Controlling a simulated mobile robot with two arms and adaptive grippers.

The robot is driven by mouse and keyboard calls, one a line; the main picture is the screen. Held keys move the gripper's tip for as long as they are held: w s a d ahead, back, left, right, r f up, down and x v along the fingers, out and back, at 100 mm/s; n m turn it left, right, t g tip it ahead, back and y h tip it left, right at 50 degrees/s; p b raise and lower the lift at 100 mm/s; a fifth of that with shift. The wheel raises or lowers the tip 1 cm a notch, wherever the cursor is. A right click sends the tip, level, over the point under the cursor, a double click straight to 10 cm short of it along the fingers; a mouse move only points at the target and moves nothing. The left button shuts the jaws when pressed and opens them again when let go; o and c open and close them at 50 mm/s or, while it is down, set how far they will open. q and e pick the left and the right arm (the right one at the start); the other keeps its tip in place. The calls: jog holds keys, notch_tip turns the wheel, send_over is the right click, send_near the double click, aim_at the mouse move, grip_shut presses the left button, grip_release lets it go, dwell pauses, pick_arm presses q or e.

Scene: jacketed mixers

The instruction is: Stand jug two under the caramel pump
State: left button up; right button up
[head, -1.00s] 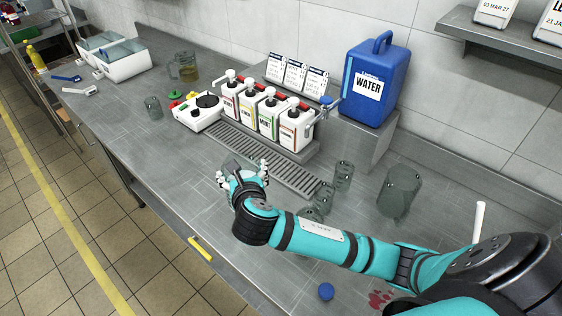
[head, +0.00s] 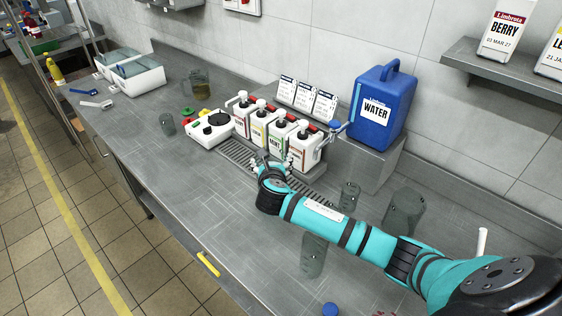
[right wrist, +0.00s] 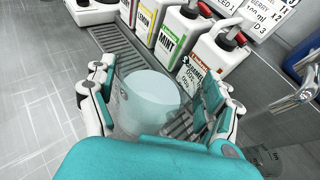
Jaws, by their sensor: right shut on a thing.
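My right gripper (head: 274,164) reaches over the drip tray, just in front of the row of pump bottles. In the right wrist view my right gripper (right wrist: 160,105) is shut around a clear, pale jug (right wrist: 150,92); any number on it cannot be read. The arm hides this jug in the head view. The caramel pump bottle (head: 304,152) is the rightmost of the row, and its label shows in the right wrist view (right wrist: 197,70). The jug is in front of the mint (right wrist: 170,45) and caramel bottles, apart from them. My left gripper is out of view.
The blue water container (head: 381,102) stands on a raised ledge behind.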

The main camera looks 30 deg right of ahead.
aim_at(281, 161)
jog(key=d, duration=0.2)
jog(key=w+d, duration=0.1)
jog(key=shift+w+d+r+p, duration=0.2)
jog(key=shift+d+p, duration=0.1)
jog(key=shift+d, duration=0.1)
jog(key=shift+d+f, duration=0.1)
jog(key=shift+f, duration=1.75)
jog(key=o, duration=1.4)
jog(key=shift+f, duration=0.15)
jog(key=shift+o, duration=0.2)
jog(key=shift+s, duration=0.1)
jog(key=v, duration=1.2)
